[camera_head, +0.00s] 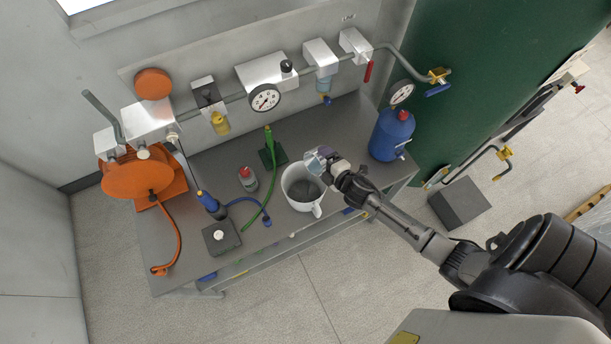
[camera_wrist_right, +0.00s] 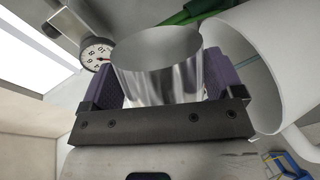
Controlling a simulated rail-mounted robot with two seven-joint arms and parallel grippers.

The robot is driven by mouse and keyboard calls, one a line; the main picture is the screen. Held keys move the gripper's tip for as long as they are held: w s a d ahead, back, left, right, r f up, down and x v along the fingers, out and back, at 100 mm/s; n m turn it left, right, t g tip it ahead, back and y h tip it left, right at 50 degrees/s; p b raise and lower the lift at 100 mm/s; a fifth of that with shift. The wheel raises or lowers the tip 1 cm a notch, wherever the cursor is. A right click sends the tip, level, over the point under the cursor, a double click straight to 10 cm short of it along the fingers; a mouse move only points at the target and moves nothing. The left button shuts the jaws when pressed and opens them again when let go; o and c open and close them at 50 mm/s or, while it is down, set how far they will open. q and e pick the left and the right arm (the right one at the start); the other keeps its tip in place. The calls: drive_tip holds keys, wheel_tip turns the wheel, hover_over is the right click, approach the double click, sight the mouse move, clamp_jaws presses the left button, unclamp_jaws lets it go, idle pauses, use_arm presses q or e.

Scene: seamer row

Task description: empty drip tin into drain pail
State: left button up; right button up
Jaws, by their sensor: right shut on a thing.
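The drip tin (camera_head: 314,163) is a small shiny metal cup. My right gripper (camera_head: 325,160) is shut on it and holds it above the back right rim of the drain pail. In the right wrist view the tin (camera_wrist_right: 158,80) sits between the purple finger pads of the gripper (camera_wrist_right: 170,72). Its contents cannot be made out. The drain pail (camera_head: 290,187) is white with a side handle and stands on the grey bench. In the right wrist view the pail (camera_wrist_right: 275,75) is close beside the tin on the right. My left gripper is not in view.
On the grey bench (camera_head: 330,120) stand a green stand (camera_head: 272,155), a red-capped bottle (camera_head: 248,179), a blue-handled tool (camera_head: 212,205) and a blue canister (camera_head: 391,135). Gauges and valves line the wall behind. An orange machine (camera_head: 137,178) is at left.

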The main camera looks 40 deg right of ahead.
drive_tip(key=shift+a+f, duration=0.15)
drive_tip(key=shift+a, duration=0.2)
drive_tip(key=shift+a+f+n, duration=0.1)
drive_tip(key=shift+a+n, duration=0.2)
drive_tip(key=shift+n, duration=0.1)
drive_tip(key=shift+a, duration=0.15)
idle(0.4)
drive_tip(key=shift+a+r+n+h, duration=0.1)
drive_tip(key=shift+r+n+h, duration=0.1)
drive_tip(key=shift+n+h, duration=0.25)
drive_tip(key=shift+a+r+n, duration=0.1)
drive_tip(key=shift+a+n, duration=0.05)
drive_tip(key=shift+n, duration=0.1)
idle(0.3)
